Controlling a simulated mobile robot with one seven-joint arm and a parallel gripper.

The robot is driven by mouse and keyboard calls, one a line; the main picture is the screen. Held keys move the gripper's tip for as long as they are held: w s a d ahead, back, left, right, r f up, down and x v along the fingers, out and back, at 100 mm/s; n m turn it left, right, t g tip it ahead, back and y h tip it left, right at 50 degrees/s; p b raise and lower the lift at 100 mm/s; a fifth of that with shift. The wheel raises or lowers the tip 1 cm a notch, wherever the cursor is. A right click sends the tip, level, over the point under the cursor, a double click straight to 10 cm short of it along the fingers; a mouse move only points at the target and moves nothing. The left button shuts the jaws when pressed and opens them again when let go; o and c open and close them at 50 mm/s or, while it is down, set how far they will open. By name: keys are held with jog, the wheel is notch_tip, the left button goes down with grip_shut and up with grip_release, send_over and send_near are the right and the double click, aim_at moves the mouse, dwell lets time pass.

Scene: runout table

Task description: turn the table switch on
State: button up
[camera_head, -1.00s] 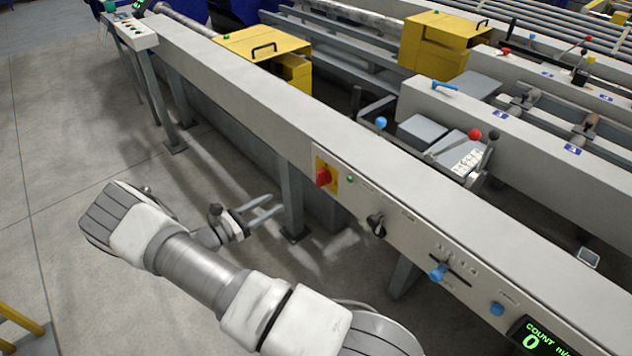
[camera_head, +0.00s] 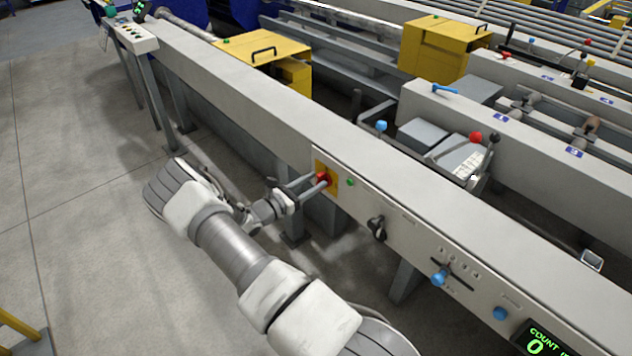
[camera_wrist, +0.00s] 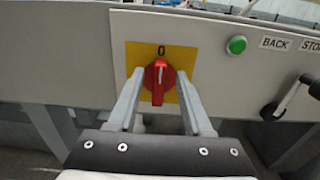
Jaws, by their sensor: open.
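The table switch is a red rotary knob (camera_wrist: 158,82) on a yellow plate (camera_wrist: 186,56) on the table's front panel. A "0" is printed above it, and the knob's handle stands upright. In the head view the red knob (camera_head: 322,178) shows partly behind my fingers. My gripper (camera_head: 312,182) is at the panel. In the wrist view my gripper (camera_wrist: 158,80) is open, with one finger on each side of the knob. I cannot tell whether the fingers touch it.
A green button (camera_wrist: 236,45) sits right of the switch. A black lever (camera_head: 377,228), a blue-knobbed slider (camera_head: 439,277), a blue button (camera_head: 500,313) and a green count display (camera_head: 545,343) follow along the panel. Open floor (camera_head: 75,200) lies at left.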

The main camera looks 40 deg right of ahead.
jog(key=shift+d, duration=0.65)
grip_shut()
